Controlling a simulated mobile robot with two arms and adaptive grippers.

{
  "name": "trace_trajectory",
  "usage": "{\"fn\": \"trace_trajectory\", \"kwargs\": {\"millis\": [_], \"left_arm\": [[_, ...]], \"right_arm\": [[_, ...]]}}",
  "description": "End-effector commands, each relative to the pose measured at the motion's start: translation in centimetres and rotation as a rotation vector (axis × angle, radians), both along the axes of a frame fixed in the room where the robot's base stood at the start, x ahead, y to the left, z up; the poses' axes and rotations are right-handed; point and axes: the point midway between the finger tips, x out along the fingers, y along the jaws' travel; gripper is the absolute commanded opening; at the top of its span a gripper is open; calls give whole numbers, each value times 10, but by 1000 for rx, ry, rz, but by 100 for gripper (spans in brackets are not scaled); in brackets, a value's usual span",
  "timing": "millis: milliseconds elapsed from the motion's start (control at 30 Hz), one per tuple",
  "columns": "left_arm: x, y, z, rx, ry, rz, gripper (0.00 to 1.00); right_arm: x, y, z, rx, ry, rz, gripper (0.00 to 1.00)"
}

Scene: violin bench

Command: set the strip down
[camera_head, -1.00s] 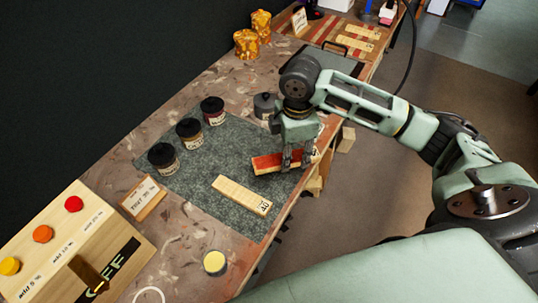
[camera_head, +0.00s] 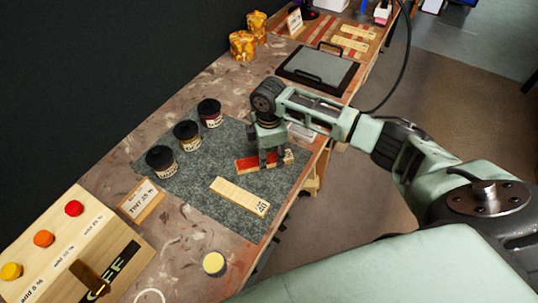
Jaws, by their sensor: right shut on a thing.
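My right gripper (camera_head: 273,160) is shut on a strip (camera_head: 246,164) with a red face and pale wooden edges. The fingers cover its middle part. The strip lies at or just above the grey-green mat (camera_head: 218,148); I cannot tell whether it touches. A second strip (camera_head: 238,197), pale wood with a dark number at its right end, lies flat on the mat, nearer to me and apart from the red one. My left gripper is not in view.
Several dark-lidded jars stand along the mat's back left edge, one of them here (camera_head: 160,160). A tint sign (camera_head: 141,199) and a wooden box with coloured buttons (camera_head: 60,245) are at left. A yellow-topped pot (camera_head: 214,263) stands in front. A black-framed tray (camera_head: 318,68) lies beyond the arm.

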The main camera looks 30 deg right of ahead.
Motion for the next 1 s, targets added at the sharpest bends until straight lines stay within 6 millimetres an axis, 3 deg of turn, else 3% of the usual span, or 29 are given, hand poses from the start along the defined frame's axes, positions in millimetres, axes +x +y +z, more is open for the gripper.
{"fn": "trace_trajectory", "kwargs": {"millis": [200, 233, 433, 767, 867, 1000], "left_arm": [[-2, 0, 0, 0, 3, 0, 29], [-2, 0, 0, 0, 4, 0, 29], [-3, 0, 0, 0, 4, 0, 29], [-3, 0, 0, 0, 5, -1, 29], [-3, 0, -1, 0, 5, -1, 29], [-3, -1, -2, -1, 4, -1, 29]], "right_arm": [[0, 0, -3, 0, 1, 0, 6], [0, 0, -3, 0, 1, 0, 36], [0, 0, -3, 0, 1, 0, 53], [0, 0, 0, 0, 0, -1, 53], [1, 0, 8, 1, -1, -1, 53], [1, 0, 34, 2, -6, 0, 53]]}}
